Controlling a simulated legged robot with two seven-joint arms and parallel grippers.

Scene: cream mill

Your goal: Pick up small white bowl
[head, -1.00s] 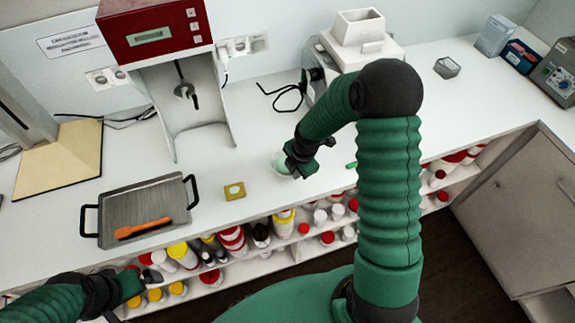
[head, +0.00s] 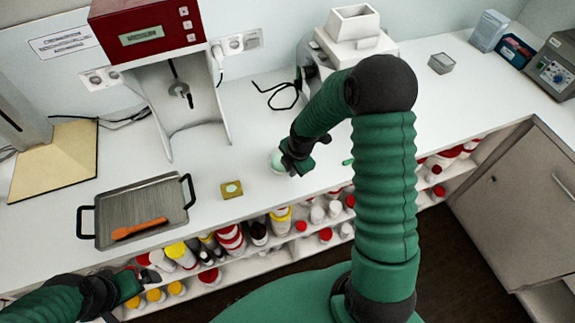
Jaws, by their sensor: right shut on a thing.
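The small white bowl (head: 277,161) is at the middle of the white counter, looking pale green, and is partly hidden by my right gripper. My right gripper (head: 288,168) is shut on the bowl at its right side. Whether the bowl touches the counter is hard to tell. My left gripper (head: 132,288) is at the lower left, in front of the counter's edge and away from the bowl. Its fingers are too small and dark to tell open from shut.
A grey tray (head: 150,190) with an orange spatula (head: 139,229) sits at the left. A small yellow block (head: 231,190) lies left of the bowl. A red-topped machine (head: 150,32) and a white mill (head: 352,42) stand behind. Bottles fill the shelf (head: 262,262) below.

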